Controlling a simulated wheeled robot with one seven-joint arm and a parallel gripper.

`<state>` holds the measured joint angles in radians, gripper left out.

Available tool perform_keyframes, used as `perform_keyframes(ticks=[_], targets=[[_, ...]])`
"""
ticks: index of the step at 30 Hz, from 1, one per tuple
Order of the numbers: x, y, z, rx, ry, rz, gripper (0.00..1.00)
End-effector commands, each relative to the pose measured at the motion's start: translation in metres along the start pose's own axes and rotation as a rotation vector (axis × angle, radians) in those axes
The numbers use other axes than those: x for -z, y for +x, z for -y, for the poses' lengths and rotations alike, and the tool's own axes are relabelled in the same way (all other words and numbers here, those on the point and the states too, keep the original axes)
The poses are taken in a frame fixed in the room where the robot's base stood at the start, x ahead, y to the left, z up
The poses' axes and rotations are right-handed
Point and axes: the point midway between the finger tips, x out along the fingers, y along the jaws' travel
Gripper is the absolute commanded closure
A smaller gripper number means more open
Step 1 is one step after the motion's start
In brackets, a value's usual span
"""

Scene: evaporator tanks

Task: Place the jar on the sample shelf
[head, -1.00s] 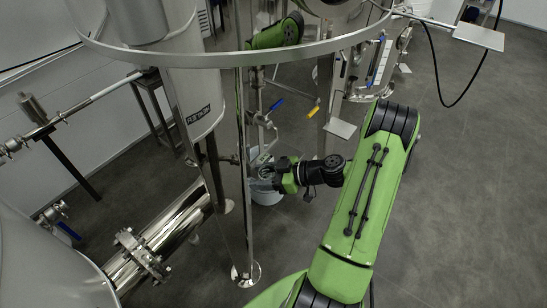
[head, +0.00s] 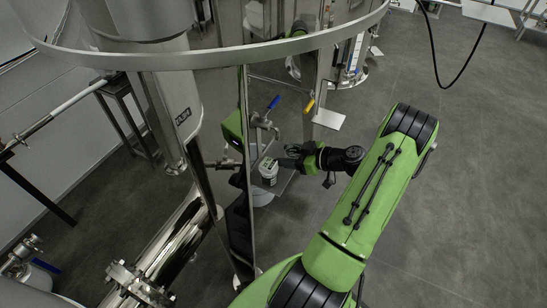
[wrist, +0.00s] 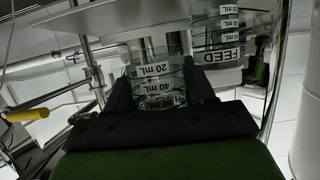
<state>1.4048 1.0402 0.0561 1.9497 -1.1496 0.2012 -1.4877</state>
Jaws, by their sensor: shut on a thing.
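My gripper (head: 275,166) is shut on the jar (head: 268,173), a small clear vessel with a pale label. In the wrist view the jar (wrist: 157,82) sits upside down in the picture between the dark fingers, with 20 mL and 40 mL marks showing. In the head view, a flat grey plate (head: 284,181) shows just beside and behind the jar; I cannot tell whether they touch. I cannot tell for certain which plate is the sample shelf. A flat metal plate (wrist: 100,20) also crosses the top left of the wrist view.
A steel post (head: 246,150) stands close left of the jar, under a large steel ring (head: 230,58). A valve with a blue handle (head: 273,103) and a yellow handle (head: 308,106) are nearby. A pale bucket (head: 262,197) is below. Open floor (head: 470,190) lies right.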

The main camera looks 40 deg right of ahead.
Motion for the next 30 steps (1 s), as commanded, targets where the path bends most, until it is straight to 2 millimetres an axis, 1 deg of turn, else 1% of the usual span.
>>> perform_keyframes(ticks=[1, 3, 8, 9, 12, 15, 20, 25, 26, 27, 28, 30], targets=[[0.005, 0.012, 0.001, 0.003, -0.003, -0.001, 0.84], [0.010, 0.024, 0.000, 0.001, -0.002, -0.001, 0.84], [0.018, 0.042, 0.000, 0.001, -0.002, -0.001, 0.84], [0.021, 0.048, 0.001, 0.003, -0.003, -0.002, 0.84], [-0.005, 0.056, 0.000, -0.001, 0.005, 0.000, 0.84], [-0.015, 0.060, 0.000, -0.001, 0.002, -0.001, 0.84], [-0.013, 0.059, -0.001, -0.001, 0.000, -0.001, 0.84], [-0.017, 0.061, 0.000, -0.001, -0.001, -0.001, 0.84], [-0.018, 0.061, 0.000, -0.001, 0.000, 0.001, 0.45], [-0.017, 0.060, 0.000, -0.001, 0.000, 0.001, 0.39], [-0.017, 0.060, 0.000, -0.001, 0.000, 0.001, 0.36], [-0.016, 0.060, 0.000, -0.001, 0.000, 0.001, 0.36]])
